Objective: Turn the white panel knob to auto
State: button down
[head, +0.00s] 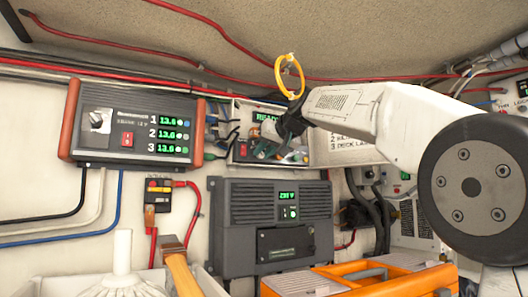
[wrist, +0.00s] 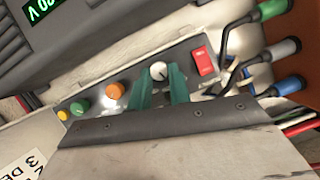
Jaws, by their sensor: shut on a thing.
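The white panel knob (wrist: 158,70) sits on a grey panel strip (wrist: 135,72) in the wrist view. A dark mark shows on its face, but I cannot read any position label, so its setting is unclear. My gripper (wrist: 161,80) has teal fingers on either side of the knob, shut on it.
Cables with coloured plugs (wrist: 285,46) stand close by. A charger (head: 130,125) hangs left, a grey unit (head: 270,225) below. A yellow ring (head: 289,75) hangs above.

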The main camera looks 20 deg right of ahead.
jog(key=shift+d+f+m+y, duration=0.1)
jog(key=shift+d+m+y, duration=0.1)
jog(key=shift+m+y, duration=0.7)
jog(key=shift+m, duration=0.3)
jog(key=c, duration=1.3)
grip_release()
jog(key=v, duration=0.7)
jog(key=shift+s, duration=0.3)
jog(key=shift+d, duration=0.1)
